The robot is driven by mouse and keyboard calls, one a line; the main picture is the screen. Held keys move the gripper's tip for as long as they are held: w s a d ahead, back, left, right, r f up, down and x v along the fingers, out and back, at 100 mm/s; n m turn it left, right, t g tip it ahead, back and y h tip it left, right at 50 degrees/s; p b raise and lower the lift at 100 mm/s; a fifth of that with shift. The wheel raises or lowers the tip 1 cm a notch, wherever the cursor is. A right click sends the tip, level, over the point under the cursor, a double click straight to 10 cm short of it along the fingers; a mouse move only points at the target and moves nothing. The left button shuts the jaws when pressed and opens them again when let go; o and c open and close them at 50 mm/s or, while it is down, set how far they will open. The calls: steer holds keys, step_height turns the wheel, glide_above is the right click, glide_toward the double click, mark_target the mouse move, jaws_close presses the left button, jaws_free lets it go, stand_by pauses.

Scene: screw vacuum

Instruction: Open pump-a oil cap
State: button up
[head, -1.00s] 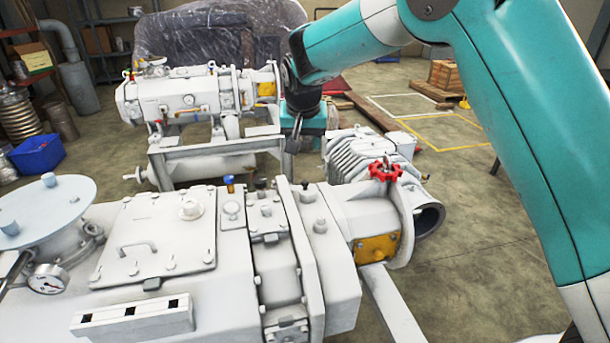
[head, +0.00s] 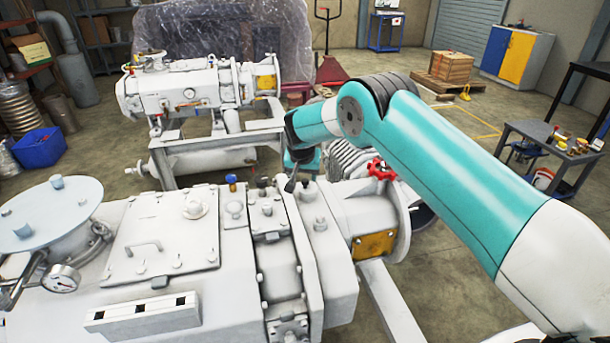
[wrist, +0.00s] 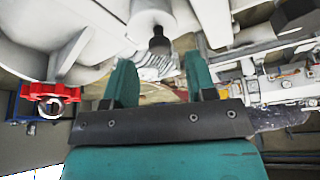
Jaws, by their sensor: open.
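The large white pump (head: 230,260) fills the near part of the head view. On its top stand a small blue cap (head: 231,182) and a dark cap (head: 262,183); neither shows a readable label as the oil cap. My gripper (wrist: 160,64) is open in the wrist view, with its two teal fingers apart and nothing between them. A dark knob on a white body (wrist: 159,42) shows beyond the fingertips, apart from them. In the head view the arm's end hangs just right of the dark cap, and the fingers are mostly hidden.
A red handwheel (head: 381,169) stands close to the right of the arm's end; it also shows in the wrist view (wrist: 52,92). A second white pump (head: 190,90) on a frame stands behind. A tool table (head: 550,137) is at right. Floor is open there.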

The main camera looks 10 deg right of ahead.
mark_target(306, 180)
steer(key=shift+x, duration=1.6)
steer(key=c, duration=0.9)
steer(key=shift+d+y, duration=0.15)
steer(key=shift+y, duration=0.15)
steer(key=d+y+b, duration=0.1)
steer(key=y+b, duration=0.1)
steer(key=y, duration=0.1)
steer(key=d+r+m+y+b, duration=0.1)
steer(key=d+y+b, duration=0.1)
steer(key=b, duration=0.1)
steer(key=shift+d+y, duration=0.15)
steer(key=shift+y, duration=0.25)
steer(key=shift+d+r+m+t+y+b, duration=0.1)
steer(key=shift+d+m+y+b, duration=0.25)
steer(key=shift+y+b, duration=0.5)
steer(key=shift+d+m+t+y+b, duration=0.1)
steer(key=shift+d+m+y+b, duration=0.1)
steer(key=shift+d+y+b, duration=0.55)
steer(key=shift+d+m+t+y+b, duration=0.1)
steer(key=shift+d+m+y+b, duration=0.2)
steer(key=shift+y+b, duration=0.6)
steer(key=shift+y, duration=0.3)
